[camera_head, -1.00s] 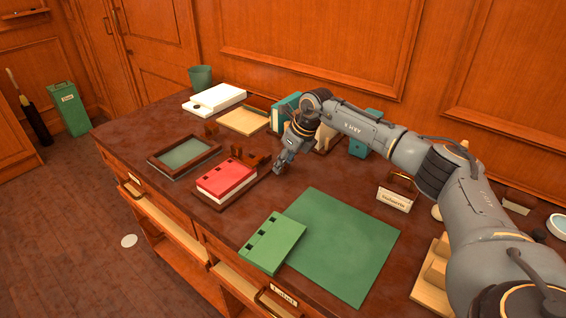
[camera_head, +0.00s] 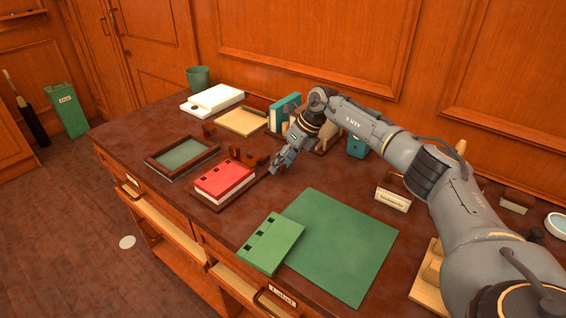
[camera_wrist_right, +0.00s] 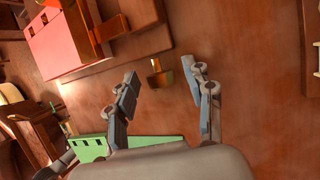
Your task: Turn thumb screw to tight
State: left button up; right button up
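My right gripper (camera_head: 274,170) is over the desk, just right of a dark wooden press that holds a red book (camera_head: 224,180). In the right wrist view my right gripper (camera_wrist_right: 160,77) is open, with its two fingers apart. A small brown and brass-coloured piece (camera_wrist_right: 160,78), perhaps the thumb screw, shows between and just beyond the fingertips. I see no finger touching it. It stands off the end of the wooden press (camera_wrist_right: 138,45) that carries the red book. In the head view the piece is hidden or too small to tell. My left gripper is not in view.
A green book (camera_head: 271,243) and a green mat (camera_head: 345,245) lie in front. A framed tray (camera_head: 182,156) is left of the red book. A name plate (camera_head: 393,199) stands to the right. Teal books (camera_head: 285,112) stand behind the gripper.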

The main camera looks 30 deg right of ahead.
jog(key=v, duration=1.2)
